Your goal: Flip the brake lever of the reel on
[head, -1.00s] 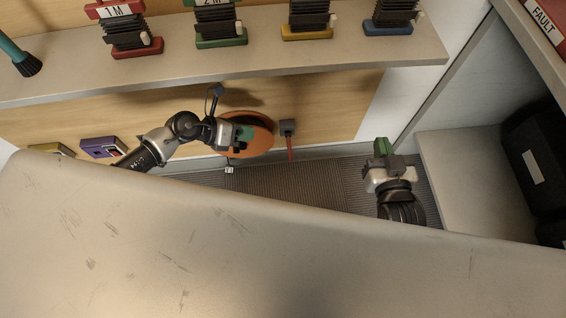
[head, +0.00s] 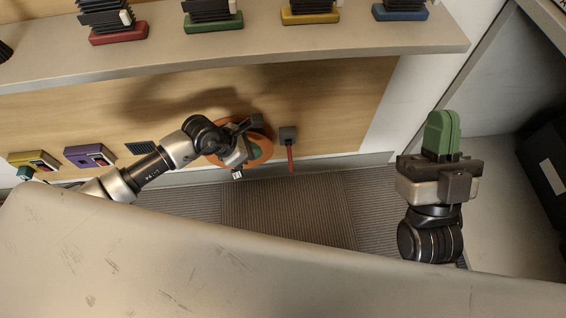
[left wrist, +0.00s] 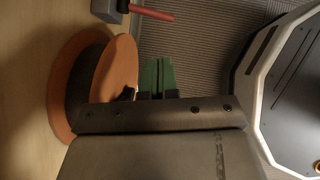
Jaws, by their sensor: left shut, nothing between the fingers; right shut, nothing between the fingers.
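The orange reel (head: 266,133) is mounted on the wooden wall panel below the shelf, partly hidden behind my left arm. Beside it on the right is a grey box (head: 288,134) with a red lever (head: 291,159) pointing down. My left gripper (head: 254,153) is in front of the reel, shut and empty. The left wrist view shows its green fingers (left wrist: 157,77) beside the orange reel (left wrist: 117,68), the red lever (left wrist: 153,13) and part of the grey box (left wrist: 108,10) beyond them. I cannot tell whether the fingers touch the reel. My right gripper (head: 441,122) is shut and empty at the right.
A shelf (head: 230,52) with several coloured-base units runs above the reel. A yellow box (head: 33,161) and a purple box (head: 89,156) sit at the left of the panel. A large pale surface (head: 200,255) fills the foreground. Ribbed floor (head: 290,210) lies below the lever.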

